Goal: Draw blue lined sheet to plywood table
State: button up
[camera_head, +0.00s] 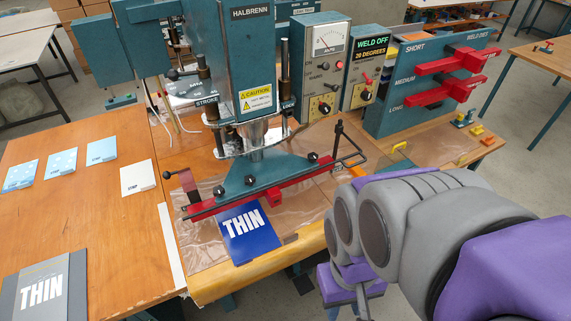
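A blue sheet (249,236) with the word THIN in white lies at the front edge of the welding press bench. Its far end goes under the press's red bar (262,187). Clear plastic film (206,247) lies around it. The plywood table (100,215) is at the left. My gripper (347,298) is low, to the right of the blue sheet and apart from it, beyond the bench's front edge. My arm partly hides it, and its fingers are too unclear to tell open from shut.
A dark THIN sheet (43,288) lies at the plywood table's front left. Several small light cards (61,164) lie farther back. The press (247,70) stands above the blue sheet. A die rack (425,80) stands at the back right. The plywood table's middle is clear.

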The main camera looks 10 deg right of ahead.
aim_at(247, 233)
jog(key=k+j+z, duration=0.1)
jog(key=j+z, duration=0.2)
jog(key=j, duration=0.15)
jog(key=k+j+z, duration=0.15)
jog(key=j+z, duration=0.15)
jog(key=j, duration=0.15)
jog(key=k+j+z, duration=0.45)
jog(key=j+z, duration=0.15)
jog(key=j, duration=0.2)
